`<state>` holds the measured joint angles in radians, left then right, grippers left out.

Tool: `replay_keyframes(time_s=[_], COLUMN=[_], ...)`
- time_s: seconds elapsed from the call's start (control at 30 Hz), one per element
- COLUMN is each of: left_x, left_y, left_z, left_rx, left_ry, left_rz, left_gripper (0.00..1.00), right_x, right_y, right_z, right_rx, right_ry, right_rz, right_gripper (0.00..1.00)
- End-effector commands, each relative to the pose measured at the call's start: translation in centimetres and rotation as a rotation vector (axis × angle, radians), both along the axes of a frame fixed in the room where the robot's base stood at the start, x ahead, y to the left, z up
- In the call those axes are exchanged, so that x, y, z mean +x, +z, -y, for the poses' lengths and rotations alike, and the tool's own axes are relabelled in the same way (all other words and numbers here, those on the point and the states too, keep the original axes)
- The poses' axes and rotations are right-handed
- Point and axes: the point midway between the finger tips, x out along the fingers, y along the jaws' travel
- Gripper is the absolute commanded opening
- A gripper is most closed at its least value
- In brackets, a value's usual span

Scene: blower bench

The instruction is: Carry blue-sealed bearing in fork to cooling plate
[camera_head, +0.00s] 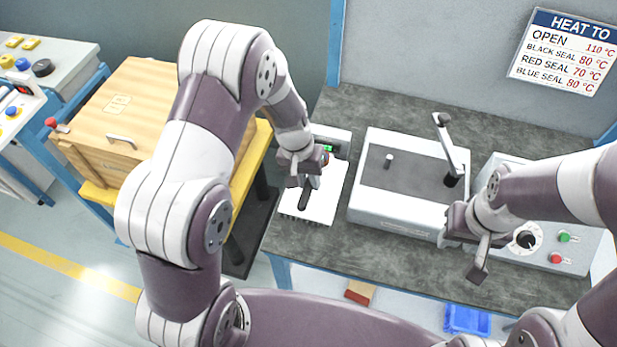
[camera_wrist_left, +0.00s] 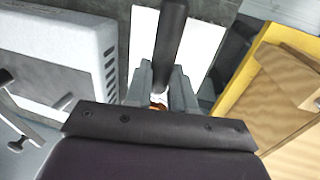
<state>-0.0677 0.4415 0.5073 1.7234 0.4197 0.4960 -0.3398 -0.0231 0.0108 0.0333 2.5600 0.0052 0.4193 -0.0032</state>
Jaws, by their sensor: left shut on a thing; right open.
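My left gripper (camera_head: 303,184) is shut on a dark rod-like handle (camera_head: 309,192), which I take to be the fork's. In the left wrist view the handle (camera_wrist_left: 171,45) rises between the two fingers (camera_wrist_left: 160,88). A small orange-copper patch (camera_wrist_left: 158,102) shows between the fingers; I cannot tell what it is. The blue-sealed bearing cannot be made out in either view. A white slab with a slotted front edge (camera_head: 326,208), perhaps the cooling plate, lies beneath the left gripper. My right gripper (camera_head: 481,260) is open and empty in front of the grey heater unit (camera_head: 378,208).
The heater carries a swing arm (camera_head: 446,140) and a small post (camera_head: 388,160). A control box with a dial (camera_head: 527,239) stands right. A wooden box (camera_head: 130,110) sits on a yellow stand at left. A temperature sign (camera_head: 566,52) hangs behind. The dark bench top (camera_head: 385,108) is free at the back.

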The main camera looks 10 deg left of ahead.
Motion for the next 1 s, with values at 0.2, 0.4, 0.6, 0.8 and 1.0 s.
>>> replay_keyframes(time_s=[0.2,0.4,0.6,0.8,1.0], left_x=[0.1,0.1,0.1,0.1,0.1], left_y=[0.0,-0.7,-1.6,-2.4,-3.2], left_z=[0.0,0.0,0.0,0.0,0.0], left_rx=[0.0,0.0,0.0,0.0,0.0], left_ry=[0.0,0.0,0.0,0.0,0.0], left_rz=[0.002,0.002,0.002,0.002,0.002], left_gripper=[0.0,0.0,0.0,0.0,0.0], right_x=[0.0,0.0,0.0,0.0,0.0], right_y=[-0.1,-0.7,-1.4,-2.0,-2.7], right_z=[0.0,0.0,0.0,0.0,0.0], right_rx=[0.0,0.0,0.0,0.0,0.0], right_ry=[0.0,0.0,0.0,0.0,0.0], right_rz=[0.0,0.0,0.0,0.0,0.0], right_gripper=[0.43,0.43,0.43,0.43,0.43])
